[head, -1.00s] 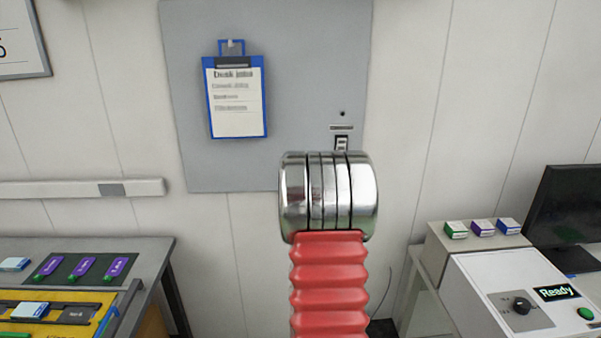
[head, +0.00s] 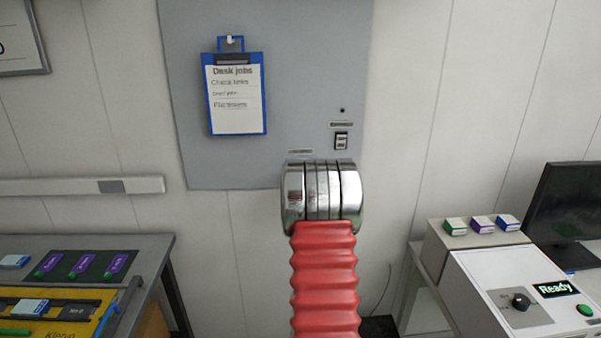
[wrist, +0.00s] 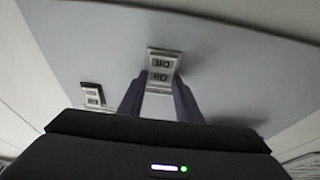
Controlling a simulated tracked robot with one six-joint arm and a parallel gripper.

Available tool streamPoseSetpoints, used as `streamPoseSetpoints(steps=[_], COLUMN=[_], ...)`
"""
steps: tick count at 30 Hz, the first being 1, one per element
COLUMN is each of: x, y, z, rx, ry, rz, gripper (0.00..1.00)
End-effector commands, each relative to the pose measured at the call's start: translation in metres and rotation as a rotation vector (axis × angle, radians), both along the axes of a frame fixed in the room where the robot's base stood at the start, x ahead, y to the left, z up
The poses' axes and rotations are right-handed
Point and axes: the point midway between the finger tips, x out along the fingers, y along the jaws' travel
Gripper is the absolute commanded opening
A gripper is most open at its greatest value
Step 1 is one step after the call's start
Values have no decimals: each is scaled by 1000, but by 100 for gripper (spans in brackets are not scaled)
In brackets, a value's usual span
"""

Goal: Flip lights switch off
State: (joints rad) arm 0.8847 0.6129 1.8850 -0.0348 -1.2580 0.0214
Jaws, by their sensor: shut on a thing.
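A grey wall panel (head: 275,90) carries a small switch (head: 341,141) under a label. A second label (head: 300,152) sits lower left, just above my arm, which hides what is below it. In the wrist view, a white switch plate (wrist: 163,62) with On and Off markings sits at the fingertips of my gripper (wrist: 158,84), one dark finger on each side. My gripper is shut on this switch. The other, smaller switch (wrist: 93,96) shows to the left, clear of the fingers. The fingers are hidden in the head view. I cannot read either label.
A blue clipboard (head: 236,95) hangs on the panel's left. A machine (head: 520,285) reading Ready, small boxes (head: 482,224) and a monitor (head: 570,210) stand at right.

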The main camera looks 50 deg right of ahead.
Motion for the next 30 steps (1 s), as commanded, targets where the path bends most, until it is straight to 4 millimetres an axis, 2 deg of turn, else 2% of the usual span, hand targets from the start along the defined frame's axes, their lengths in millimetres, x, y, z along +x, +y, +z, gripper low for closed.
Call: streamPoseSetpoints(steps=[3, 4, 11, 23, 30], x=[-1, -1, 0, -3, -18], y=[0, 0, 0, 3, 21], z=[1, 1, 0, -2, -10], rx=[0, 0, 0, 2, 4], ry=[-1, -1, 0, 1, 2], rz=[-2, -2, -1, 0, 0], gripper=[9, 33, 49, 50, 50])
